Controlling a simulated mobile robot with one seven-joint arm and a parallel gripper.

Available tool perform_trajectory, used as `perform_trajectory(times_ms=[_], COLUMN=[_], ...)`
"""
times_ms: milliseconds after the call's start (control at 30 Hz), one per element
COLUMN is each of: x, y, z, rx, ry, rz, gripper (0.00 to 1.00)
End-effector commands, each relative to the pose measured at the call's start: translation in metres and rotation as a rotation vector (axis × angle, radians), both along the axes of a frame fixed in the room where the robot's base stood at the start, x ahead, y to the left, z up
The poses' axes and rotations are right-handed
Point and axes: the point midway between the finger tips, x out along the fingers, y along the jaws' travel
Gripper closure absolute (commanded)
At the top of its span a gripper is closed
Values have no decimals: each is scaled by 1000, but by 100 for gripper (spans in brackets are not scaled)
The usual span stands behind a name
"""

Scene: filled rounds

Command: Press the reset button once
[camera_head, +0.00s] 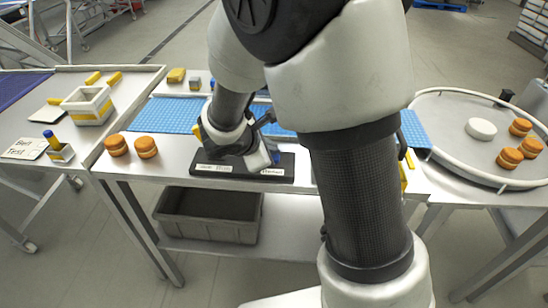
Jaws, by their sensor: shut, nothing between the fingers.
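A dark control panel (285,177) lies at the front edge of the middle table, with several small white labels along its front, too small to read surely. My gripper (262,163) is shut and empty, reaching down over the middle to right part of the panel. A small blue piece (276,157) shows just right of the gripper; it may be a button. I cannot tell which control is the reset button, as my gripper and wrist hide much of the panel top. I cannot tell whether the fingertips touch anything.
A blue belt (170,115) runs behind the panel. Orange-brown rounds (146,147) sit left of it. A white and yellow box (88,105) and a pen holder (60,151) stand on the left table. A round rimmed table (450,125) at right holds more rounds and a white disc (481,129).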

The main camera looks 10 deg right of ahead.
Motion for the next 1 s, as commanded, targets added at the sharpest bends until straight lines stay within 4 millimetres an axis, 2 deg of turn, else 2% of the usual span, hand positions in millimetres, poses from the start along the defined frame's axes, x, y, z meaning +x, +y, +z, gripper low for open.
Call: perform_trajectory(times_ms=[1000], x=[0], y=[0], z=[-7], rx=[0], ry=[0], rz=[0], gripper=[100])
